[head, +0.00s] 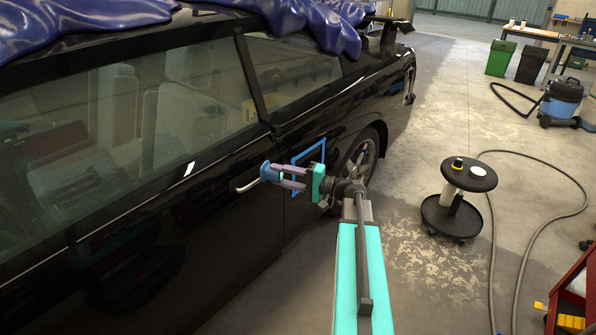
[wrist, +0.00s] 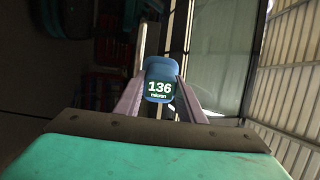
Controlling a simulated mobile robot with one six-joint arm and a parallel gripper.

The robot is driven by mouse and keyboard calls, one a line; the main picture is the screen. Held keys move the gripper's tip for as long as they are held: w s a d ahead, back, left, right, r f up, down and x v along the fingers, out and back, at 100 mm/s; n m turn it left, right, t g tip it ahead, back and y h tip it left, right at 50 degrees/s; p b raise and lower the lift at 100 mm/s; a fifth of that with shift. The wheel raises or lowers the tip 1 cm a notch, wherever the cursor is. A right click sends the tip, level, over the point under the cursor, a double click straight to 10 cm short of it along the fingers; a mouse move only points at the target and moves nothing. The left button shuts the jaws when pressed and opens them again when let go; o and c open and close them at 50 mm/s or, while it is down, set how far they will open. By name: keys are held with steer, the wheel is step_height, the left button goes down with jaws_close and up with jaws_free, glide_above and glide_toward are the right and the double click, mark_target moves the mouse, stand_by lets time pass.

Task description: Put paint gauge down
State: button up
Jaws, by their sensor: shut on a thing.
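The paint gauge (head: 268,172) is a small blue block held at the end of my gripper (head: 279,178), close to the side of the black car (head: 225,215), near its door handle (head: 247,186). I cannot tell whether it touches the paint. In the wrist view the gauge (wrist: 160,70) sits between the two mauve fingers of my gripper (wrist: 160,95), which are shut on it. Its screen faces the camera and reads 136 micron.
A blue taped outline (head: 309,152) is on the car's side behind the gripper. A round black two-tier cart (head: 484,182) carries a yellow-and-black item and a white disc, with a bottle below. A hose (head: 581,190) loops on the floor. A red cart (head: 572,290) stands lower right.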

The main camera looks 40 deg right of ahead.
steer(key=s+a+r+n+g+y+p, duration=0.1)
steer(key=a+r+p, duration=0.5)
steer(key=a, duration=0.3)
steer(key=a+r+n+g+y+p, duration=0.1)
steer(key=a+r+g+y+p, duration=0.1)
steer(key=a+r+p, duration=0.4)
steer(key=s+a+r+n+g+y+p, duration=0.1)
steer(key=a+r+p, duration=0.5)
steer(key=a, duration=0.7)
steer(key=shift+s+a+n+g+y, duration=0.3)
steer(key=shift+a+n+y, duration=0.1)
steer(key=shift+n, duration=0.2)
